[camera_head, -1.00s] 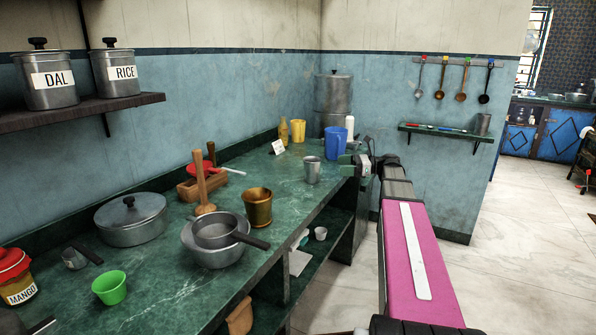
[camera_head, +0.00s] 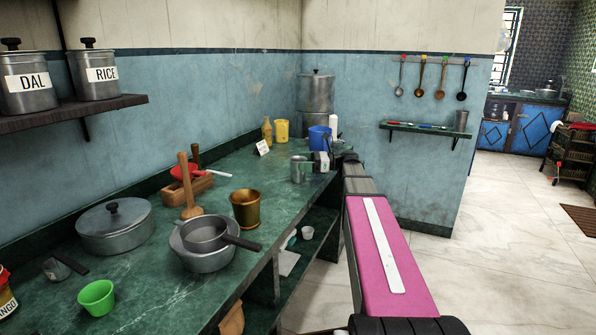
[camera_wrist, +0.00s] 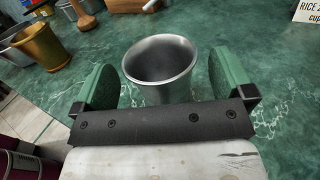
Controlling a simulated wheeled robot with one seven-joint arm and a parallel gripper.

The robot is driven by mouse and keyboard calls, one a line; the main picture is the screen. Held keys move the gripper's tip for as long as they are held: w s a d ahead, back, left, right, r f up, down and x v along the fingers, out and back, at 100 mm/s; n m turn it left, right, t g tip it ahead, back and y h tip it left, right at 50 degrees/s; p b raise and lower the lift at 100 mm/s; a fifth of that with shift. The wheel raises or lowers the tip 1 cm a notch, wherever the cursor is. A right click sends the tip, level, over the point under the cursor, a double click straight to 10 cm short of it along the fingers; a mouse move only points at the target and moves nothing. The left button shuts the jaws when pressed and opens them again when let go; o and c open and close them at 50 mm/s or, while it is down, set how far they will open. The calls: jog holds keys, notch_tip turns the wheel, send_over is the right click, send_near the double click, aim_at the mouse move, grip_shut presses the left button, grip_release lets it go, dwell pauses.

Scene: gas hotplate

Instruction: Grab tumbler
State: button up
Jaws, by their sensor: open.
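The tumbler (camera_head: 298,171) is a plain grey metal cup standing upright on the green marble counter (camera_head: 150,270), near its right edge. In the wrist view the tumbler (camera_wrist: 160,68) shows its open rim between the two green fingers of my gripper (camera_wrist: 160,85). The fingers are apart, one on each side, with a visible gap to the tumbler's wall. Its lower part is hidden behind the dark gripper bar. In the head view my gripper (camera_head: 312,165) is at the tumbler's right side, partly hiding it.
A blue jug (camera_head: 319,138) stands just behind the tumbler. A brass mortar (camera_head: 245,208) and a pan in a pot (camera_head: 203,260) stand nearer. A small sign (camera_head: 263,147) and yellow cup (camera_head: 281,130) are farther back. The counter left of the tumbler is clear.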

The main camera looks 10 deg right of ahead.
jog(key=shift+w+a, duration=0.15)
jog(key=shift+a, duration=1)
jog(key=c, duration=1)
jog(key=shift+r, duration=0.1)
